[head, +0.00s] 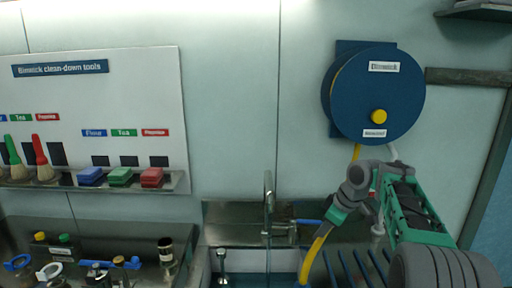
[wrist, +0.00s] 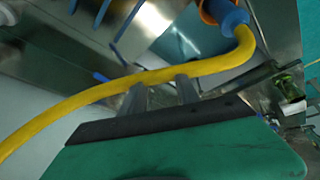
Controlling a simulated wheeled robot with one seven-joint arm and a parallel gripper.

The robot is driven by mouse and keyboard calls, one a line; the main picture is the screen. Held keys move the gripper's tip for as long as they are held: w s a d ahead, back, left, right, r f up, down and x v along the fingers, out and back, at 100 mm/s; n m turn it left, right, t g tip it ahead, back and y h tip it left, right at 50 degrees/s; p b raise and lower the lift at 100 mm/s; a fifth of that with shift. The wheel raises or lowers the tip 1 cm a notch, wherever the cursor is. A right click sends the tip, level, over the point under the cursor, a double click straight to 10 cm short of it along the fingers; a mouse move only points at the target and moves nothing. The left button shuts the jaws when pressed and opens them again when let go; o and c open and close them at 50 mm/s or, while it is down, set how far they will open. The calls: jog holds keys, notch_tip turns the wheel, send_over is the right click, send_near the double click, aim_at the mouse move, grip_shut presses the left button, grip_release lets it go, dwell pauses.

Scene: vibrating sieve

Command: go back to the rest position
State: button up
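The hose ends at a blue fitting with an orange ring (wrist: 225,14). My folded arm comes in from the lower right of the head view.
A blue hose reel (head: 372,95) hangs on the wall above my gripper. A tap (head: 268,205) stands left of it. Blue rack bars (head: 350,268) are below right. A tool board (head: 110,75) with brushes and a counter with bottles fill the left.

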jog(key=s+a+r+m+h, duration=0.1)
jog(key=s+a+m, duration=0.2)
jog(key=s, duration=0.4)
jog(key=s+a+m, duration=0.3)
jog(key=s, duration=0.5)
jog(key=s+f+m+h, duration=0.1)
jog(key=s+f+m, duration=0.1)
jog(key=s, duration=0.5)
jog(key=s+d+f+m+h, duration=0.1)
jog(key=s+f+m, duration=0.1)
jog(key=s+f, duration=0.2)
jog(key=s, duration=0.3)
jog(key=shift+s+f+m, duration=0.15)
jog(key=shift+f+m, duration=0.2)
jog(key=shift+m, duration=0.05)
